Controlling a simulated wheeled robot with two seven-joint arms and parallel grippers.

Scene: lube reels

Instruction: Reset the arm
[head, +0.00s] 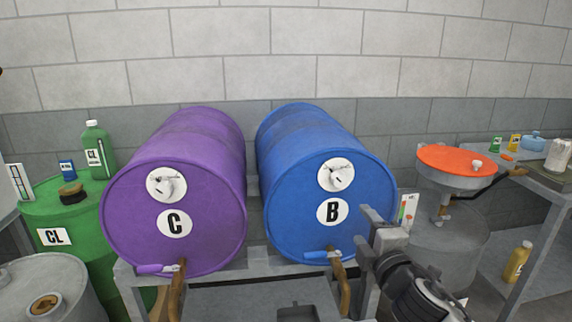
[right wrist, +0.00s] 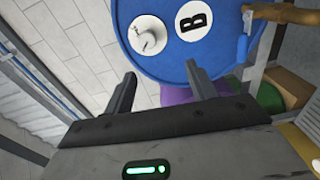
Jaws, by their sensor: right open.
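My right gripper (head: 368,245) is in front of the lower right part of the blue drum B (head: 310,150) in the head view. In the right wrist view its two fingers (right wrist: 158,90) are spread apart with nothing between them. Drum B (right wrist: 160,65) lies beyond the fingertips there, with its white cap and label showing. Any gap between the fingers and the drum is hard to judge. The left gripper is not visible in either view.
A purple drum C (head: 175,190) lies beside drum B on a grey rack (head: 255,267). A green drum CL (head: 95,215) stands at the left. An orange-topped funnel (head: 455,160) stands at the right, near a side table (head: 545,180) with bottles.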

